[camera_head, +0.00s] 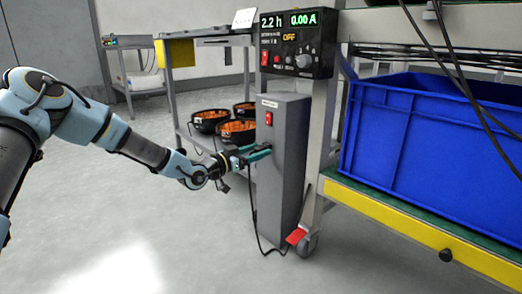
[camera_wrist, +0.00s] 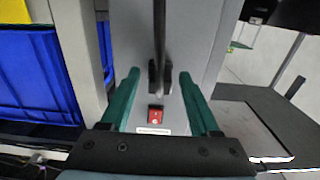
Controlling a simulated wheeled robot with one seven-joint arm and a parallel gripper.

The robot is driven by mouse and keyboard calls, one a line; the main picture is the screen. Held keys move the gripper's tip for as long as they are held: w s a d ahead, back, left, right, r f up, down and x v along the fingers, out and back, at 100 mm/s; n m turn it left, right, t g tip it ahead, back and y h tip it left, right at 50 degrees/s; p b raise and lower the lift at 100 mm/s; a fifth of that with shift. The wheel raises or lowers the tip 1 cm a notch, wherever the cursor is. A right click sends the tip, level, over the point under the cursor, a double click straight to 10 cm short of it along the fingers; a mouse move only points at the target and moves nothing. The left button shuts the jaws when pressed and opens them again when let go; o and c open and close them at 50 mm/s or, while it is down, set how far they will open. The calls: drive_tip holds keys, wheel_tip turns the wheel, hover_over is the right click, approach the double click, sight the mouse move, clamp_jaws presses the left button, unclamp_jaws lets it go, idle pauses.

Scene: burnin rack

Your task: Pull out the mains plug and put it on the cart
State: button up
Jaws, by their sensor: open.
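The mains plug (camera_wrist: 153,79) is a dark shape on the face of the grey socket box (camera_head: 284,150), and its black cable (camera_head: 254,212) hangs down to the floor. My gripper (camera_head: 262,153) is at the side of this box, below its red switch (camera_head: 268,118). In the wrist view my gripper (camera_wrist: 159,74) has its two green fingers apart, one on each side of the plug, with gaps showing. In the head view my fingers mostly hide the plug. The cart (camera_head: 205,33) stands behind, with a yellow panel at its left end.
A control panel (camera_head: 297,43) reading 2.2 h and 0.00 A is mounted above the box. A blue crate (camera_head: 430,135) sits on the rack at right, with cables hanging before it. Black bowls (camera_head: 210,116) with orange contents stand on the cart's lower shelf. The floor at left is clear.

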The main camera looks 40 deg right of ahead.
clamp_jaws()
idle(0.5)
idle(0.7)
idle(0.3)
drive_tip(key=a+p, duration=0.2)
drive_tip(key=a, duration=0.4)
drive_tip(key=shift+w, duration=0.2)
idle(0.9)
idle(0.6)
